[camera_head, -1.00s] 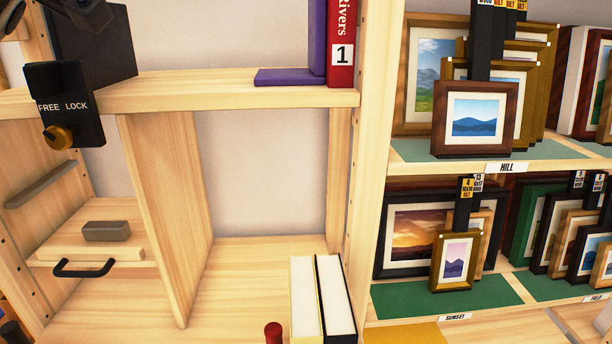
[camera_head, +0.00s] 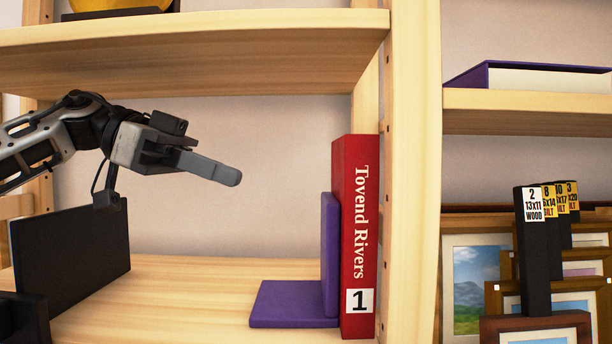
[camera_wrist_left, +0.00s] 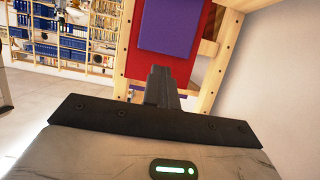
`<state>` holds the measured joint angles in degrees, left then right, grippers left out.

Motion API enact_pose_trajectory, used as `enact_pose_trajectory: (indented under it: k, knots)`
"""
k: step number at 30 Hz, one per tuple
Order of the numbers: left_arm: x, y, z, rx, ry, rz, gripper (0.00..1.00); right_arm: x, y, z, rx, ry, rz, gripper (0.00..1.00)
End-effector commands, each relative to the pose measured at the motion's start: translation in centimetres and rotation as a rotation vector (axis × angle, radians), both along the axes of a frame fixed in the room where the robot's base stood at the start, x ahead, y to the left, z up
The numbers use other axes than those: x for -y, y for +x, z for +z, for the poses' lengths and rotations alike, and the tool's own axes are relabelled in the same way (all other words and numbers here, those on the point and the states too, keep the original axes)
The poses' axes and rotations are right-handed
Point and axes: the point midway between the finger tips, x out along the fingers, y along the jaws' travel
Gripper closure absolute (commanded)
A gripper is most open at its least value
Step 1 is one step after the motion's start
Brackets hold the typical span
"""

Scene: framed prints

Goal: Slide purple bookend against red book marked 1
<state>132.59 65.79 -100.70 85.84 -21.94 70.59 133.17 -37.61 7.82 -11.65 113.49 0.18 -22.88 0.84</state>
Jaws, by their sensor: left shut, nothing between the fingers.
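The purple bookend (camera_head: 292,305) stands on the shelf board in the head view, its flat base reaching left and its upright plate on the right. The plate touches or nearly touches the left side of the red book (camera_head: 356,200), which stands upright with "Tovend Rivers" and a "1" label on its spine. My left gripper (camera_head: 232,178) is shut and empty, above and left of the bookend, apart from it. In the left wrist view the gripper (camera_wrist_left: 160,78) points toward the purple plate (camera_wrist_left: 166,26) with the red book (camera_wrist_left: 137,62) behind it. My right gripper is not in view.
A wooden upright (camera_head: 409,180) stands right of the book. A black panel (camera_head: 75,258) stands at the left on the same shelf board (camera_head: 190,285), which is clear between panel and bookend. Another shelf (camera_head: 190,50) runs overhead. Framed prints (camera_head: 535,325) stand at right.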

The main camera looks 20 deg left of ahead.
Motion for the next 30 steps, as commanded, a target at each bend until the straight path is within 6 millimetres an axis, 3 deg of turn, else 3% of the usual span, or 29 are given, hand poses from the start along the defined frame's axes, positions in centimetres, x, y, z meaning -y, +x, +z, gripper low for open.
enact_pose_trajectory:
  k: [9, 16, 21, 30]
  knots:
    - [6.6, 1.6, 0.2, 0.002, 0.004, -0.006, 1.00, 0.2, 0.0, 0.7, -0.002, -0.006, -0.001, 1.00]
    - [10.3, 2.6, 0.1, 0.003, 0.002, -0.005, 1.00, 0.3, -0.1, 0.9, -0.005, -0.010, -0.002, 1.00]
    - [10.2, 2.7, -1.4, 0.001, -0.003, -0.002, 1.00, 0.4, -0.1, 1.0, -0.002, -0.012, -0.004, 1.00]
    - [10.2, 2.6, -1.9, -0.002, 0.004, -0.005, 1.00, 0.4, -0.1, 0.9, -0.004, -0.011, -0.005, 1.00]
